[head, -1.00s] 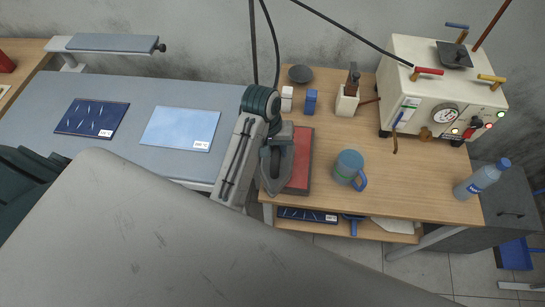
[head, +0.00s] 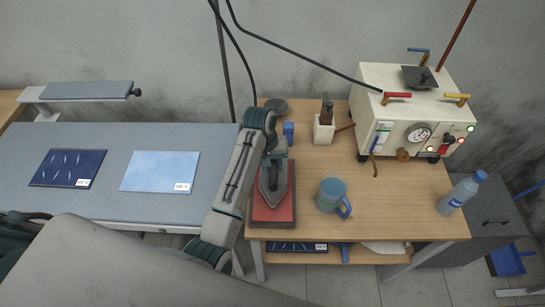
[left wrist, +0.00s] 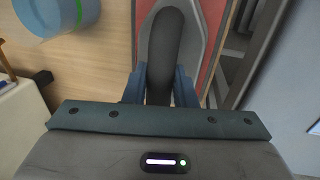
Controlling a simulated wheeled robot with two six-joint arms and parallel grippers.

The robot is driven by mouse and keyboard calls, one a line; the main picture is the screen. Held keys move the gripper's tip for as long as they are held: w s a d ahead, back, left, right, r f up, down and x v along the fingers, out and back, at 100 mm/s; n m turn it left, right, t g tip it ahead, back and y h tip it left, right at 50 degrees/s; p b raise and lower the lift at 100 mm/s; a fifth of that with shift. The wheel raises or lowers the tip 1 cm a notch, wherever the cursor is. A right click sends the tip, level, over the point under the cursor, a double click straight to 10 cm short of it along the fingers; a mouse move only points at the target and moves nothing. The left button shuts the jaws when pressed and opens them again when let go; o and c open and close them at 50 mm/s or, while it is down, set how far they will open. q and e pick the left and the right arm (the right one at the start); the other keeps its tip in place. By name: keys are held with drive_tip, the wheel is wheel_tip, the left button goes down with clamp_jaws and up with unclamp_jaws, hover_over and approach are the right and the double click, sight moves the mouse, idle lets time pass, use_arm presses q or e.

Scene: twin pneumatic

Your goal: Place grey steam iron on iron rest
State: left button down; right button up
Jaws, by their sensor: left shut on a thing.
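The grey steam iron (head: 275,187) is over the red iron rest (head: 272,213) on the wooden table, its outline mostly within the red pad. I cannot tell whether its sole touches the pad. My left gripper (head: 272,165) is shut on the iron's handle. In the left wrist view the two blue-grey fingers (left wrist: 160,88) sit on either side of the dark handle (left wrist: 166,45), with the red rest (left wrist: 212,43) showing past the sole. The gripper hides part of the iron. My right gripper is not in view.
A blue mug (head: 332,195) stands right of the rest. Behind are a blue block (head: 288,131), a white holder (head: 324,131) and the steam generator (head: 412,110). A bottle (head: 460,194) stands at the right. The grey ironing board (head: 108,170) is at the left.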

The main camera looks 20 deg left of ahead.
use_arm(q)
drive_tip(key=shift+f, duration=0.2)
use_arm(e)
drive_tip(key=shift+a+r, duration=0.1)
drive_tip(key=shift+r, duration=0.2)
use_arm(q)
drive_tip(key=c, duration=1.2)
unclamp_jaws()
drive_tip(key=shift+s+f, duration=0.1)
drive_tip(key=shift+f, duration=0.05)
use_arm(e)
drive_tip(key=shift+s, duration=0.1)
